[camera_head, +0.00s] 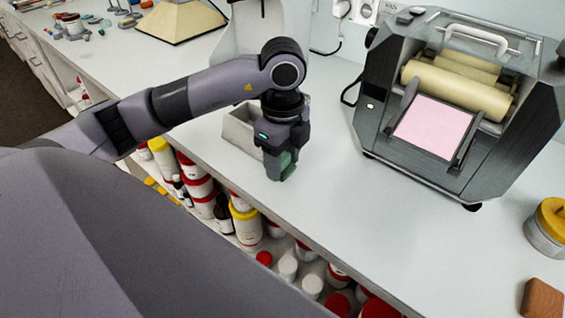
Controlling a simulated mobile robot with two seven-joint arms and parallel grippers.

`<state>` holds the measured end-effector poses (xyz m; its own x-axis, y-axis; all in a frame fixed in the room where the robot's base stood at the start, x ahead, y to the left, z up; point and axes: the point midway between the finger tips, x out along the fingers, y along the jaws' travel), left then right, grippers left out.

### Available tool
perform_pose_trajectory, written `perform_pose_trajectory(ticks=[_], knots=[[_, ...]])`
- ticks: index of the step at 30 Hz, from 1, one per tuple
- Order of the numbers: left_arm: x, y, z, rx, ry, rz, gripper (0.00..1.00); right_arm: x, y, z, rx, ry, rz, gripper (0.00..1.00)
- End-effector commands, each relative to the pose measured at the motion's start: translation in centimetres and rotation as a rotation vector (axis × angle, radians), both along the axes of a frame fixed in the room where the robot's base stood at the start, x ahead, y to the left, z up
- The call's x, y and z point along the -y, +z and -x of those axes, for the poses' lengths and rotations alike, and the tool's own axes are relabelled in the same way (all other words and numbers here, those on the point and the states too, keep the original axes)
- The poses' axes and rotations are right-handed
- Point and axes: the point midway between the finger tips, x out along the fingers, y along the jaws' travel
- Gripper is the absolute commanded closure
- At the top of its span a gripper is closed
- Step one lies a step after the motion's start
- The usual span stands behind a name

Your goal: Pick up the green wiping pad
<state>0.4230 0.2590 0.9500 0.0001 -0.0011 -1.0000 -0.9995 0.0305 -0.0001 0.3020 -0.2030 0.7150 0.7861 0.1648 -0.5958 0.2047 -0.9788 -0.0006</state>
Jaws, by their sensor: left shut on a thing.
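My left gripper (281,172) comes in from the left and points down over the white countertop near its front edge. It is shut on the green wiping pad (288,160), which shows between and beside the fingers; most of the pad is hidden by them. I cannot tell whether the pad touches the counter. My right gripper is not in view.
A grey open box (240,130) stands just behind my left gripper. A roller mill (460,100) with a pink sheet stands to the right. A yellow-lidded jar (547,228) and a brown block (541,299) are at lower right. The counter's middle front is clear.

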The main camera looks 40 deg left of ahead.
Motion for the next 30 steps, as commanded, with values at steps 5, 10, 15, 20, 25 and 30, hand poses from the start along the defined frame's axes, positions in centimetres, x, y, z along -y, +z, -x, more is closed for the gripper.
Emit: perform_pose_trajectory(ticks=[5,10,15,20,25,30], knots=[[0.1,3.5,-0.1,0.008,-0.001,0.0,0.79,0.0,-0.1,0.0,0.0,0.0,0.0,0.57],[-0.1,8.3,-0.1,0.009,0.001,-0.002,0.79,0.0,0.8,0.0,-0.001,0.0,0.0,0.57],[0.0,12.2,-0.1,0.006,0.0,-0.003,0.79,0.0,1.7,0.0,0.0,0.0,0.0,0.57],[-0.1,15.1,0.0,0.005,0.001,-0.003,0.79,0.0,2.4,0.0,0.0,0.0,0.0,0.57],[0.0,17.2,0.0,0.003,0.001,-0.002,0.79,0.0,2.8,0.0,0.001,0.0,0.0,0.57],[0.0,18.4,0.0,0.001,0.001,-0.001,0.79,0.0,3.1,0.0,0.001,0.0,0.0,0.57]])
